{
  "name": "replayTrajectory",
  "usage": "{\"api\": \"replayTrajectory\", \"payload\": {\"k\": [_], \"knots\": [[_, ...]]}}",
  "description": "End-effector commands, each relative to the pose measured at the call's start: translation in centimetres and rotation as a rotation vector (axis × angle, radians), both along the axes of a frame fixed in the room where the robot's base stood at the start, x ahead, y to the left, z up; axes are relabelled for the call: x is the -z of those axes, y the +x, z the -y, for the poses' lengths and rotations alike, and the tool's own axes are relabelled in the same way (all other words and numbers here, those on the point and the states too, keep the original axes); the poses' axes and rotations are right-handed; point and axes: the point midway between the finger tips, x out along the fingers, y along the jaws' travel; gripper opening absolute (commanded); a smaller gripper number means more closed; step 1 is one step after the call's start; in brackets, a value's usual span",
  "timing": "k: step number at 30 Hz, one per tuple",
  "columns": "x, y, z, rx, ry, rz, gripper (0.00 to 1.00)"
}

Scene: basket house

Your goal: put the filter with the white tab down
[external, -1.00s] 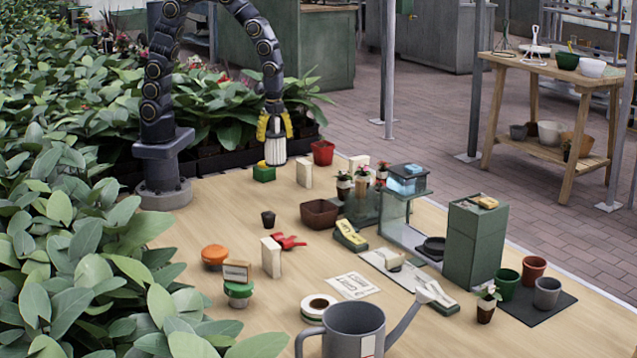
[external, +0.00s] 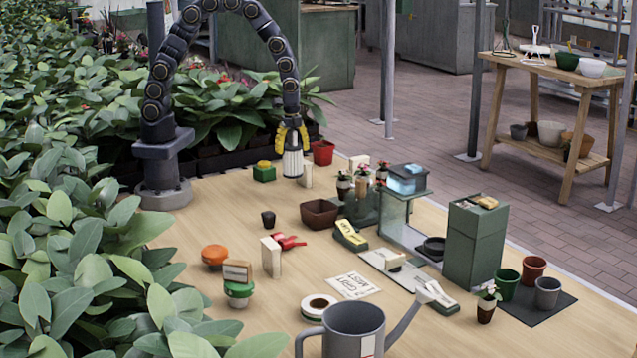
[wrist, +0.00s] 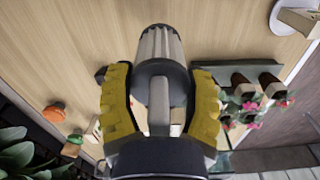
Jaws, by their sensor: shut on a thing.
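My gripper (external: 291,138) is shut on a filter (external: 292,164), a pale ribbed cylinder with dark ends, hanging roughly upright below the yellow fingers. In the wrist view the filter (wrist: 160,50) points away from me, and a pale grey-white bar or tab (wrist: 159,100) on its near end lies between the yellow fingers of my gripper (wrist: 160,95).
A brown square pot (external: 319,214) and small potted flowers (external: 343,186) are to the right. Bare tabletop lies left and in front.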

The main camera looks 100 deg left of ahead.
Motion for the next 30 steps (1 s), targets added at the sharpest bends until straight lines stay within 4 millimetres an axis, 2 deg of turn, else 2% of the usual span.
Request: {"api": "replayTrajectory", "payload": {"k": [1,4,9,16,21,30], "knots": [[1.1,0.5,-0.1,0.0,-0.001,-0.008,0.23],[2.5,1.8,-0.4,0.0,-0.001,-0.004,0.23],[4.0,3.0,-0.6,-0.001,0.0,-0.004,0.23],[5.0,3.9,-0.8,-0.001,0.0,-0.002,0.23],[7.6,3.8,-0.8,0.0,0.0,-0.005,0.23],[7.9,3.9,-0.8,0.0,0.0,-0.001,0.23]]}}
